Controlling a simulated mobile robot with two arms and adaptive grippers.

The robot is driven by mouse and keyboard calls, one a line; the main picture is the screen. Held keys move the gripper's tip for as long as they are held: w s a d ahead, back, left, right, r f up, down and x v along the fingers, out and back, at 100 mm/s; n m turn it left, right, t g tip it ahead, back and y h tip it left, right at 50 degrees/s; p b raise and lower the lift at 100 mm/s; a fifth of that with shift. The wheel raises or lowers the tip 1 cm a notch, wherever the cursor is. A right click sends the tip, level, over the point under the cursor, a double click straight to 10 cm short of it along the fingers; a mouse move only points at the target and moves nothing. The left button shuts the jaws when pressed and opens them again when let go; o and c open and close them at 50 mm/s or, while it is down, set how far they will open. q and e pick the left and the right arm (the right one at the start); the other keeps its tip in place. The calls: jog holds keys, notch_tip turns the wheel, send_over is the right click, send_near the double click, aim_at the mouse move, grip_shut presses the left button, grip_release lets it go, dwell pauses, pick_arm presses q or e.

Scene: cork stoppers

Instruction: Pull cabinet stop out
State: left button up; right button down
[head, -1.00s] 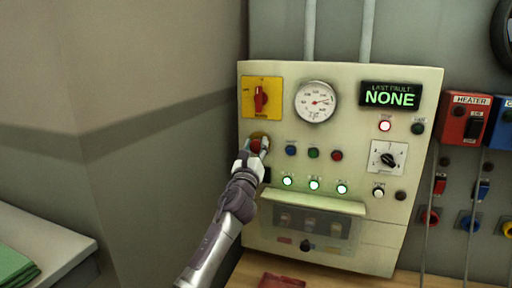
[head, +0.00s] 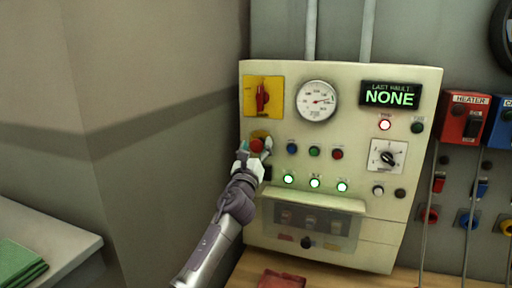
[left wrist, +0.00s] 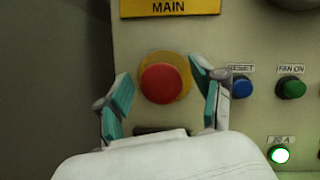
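The cabinet stop is a red mushroom button (head: 257,145) on a yellow disc, on the left side of the beige control panel (head: 350,220). It also shows in the left wrist view (left wrist: 162,84), below the yellow MAIN plate (left wrist: 170,7). My left gripper (head: 255,147) is at the button. In the left wrist view my left gripper (left wrist: 163,92) is open, with one teal-padded finger on each side of the red button. Gaps show between the fingers and the button. My right gripper is not in view.
A blue RESET button (left wrist: 240,87) and a green FAN ON button (left wrist: 291,88) sit right of the gripper. The red main switch (head: 262,97) is above.

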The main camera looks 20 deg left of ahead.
pick_arm(q)
jog(key=shift+f, duration=0.1)
jog(key=v, duration=1.1)
jog(key=shift+s, duration=0.45)
